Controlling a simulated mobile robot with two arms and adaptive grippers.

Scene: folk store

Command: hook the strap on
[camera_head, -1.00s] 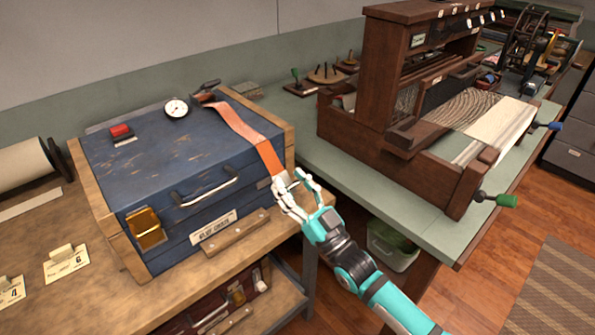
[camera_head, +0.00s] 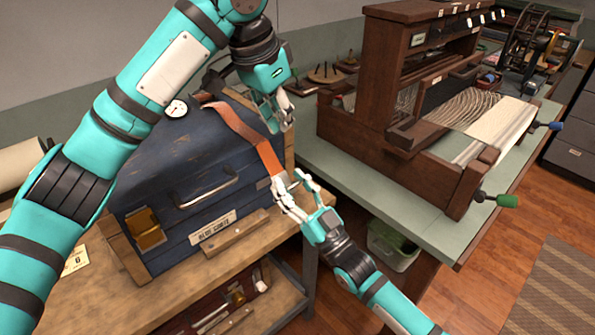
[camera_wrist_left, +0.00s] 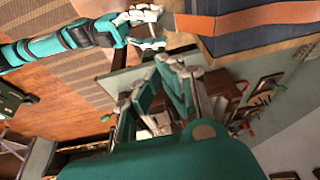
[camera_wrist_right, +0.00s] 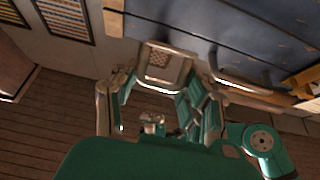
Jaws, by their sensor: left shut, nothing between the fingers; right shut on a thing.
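The orange-brown strap (camera_head: 268,158) runs from a fitting on top of the blue chest (camera_head: 160,170) over the front right edge. It also crosses the top of the left wrist view (camera_wrist_left: 255,17). My right gripper (camera_head: 291,183) is shut on the strap's lower end, in front of the chest's right corner. In the right wrist view, a pale framed piece with a patterned middle (camera_wrist_right: 166,66) shows between the fingers; its exact contact is unclear. My left gripper (camera_head: 279,120) is shut and empty, above and beside the strap at the chest's right side. No hook is clearly visible.
The chest stands on a wooden bench (camera_head: 215,270) with a gauge (camera_head: 177,108) on its lid and a handle (camera_head: 208,188) on its front. A loom (camera_head: 400,140) stands on the green table at right. My left arm covers the chest's left part.

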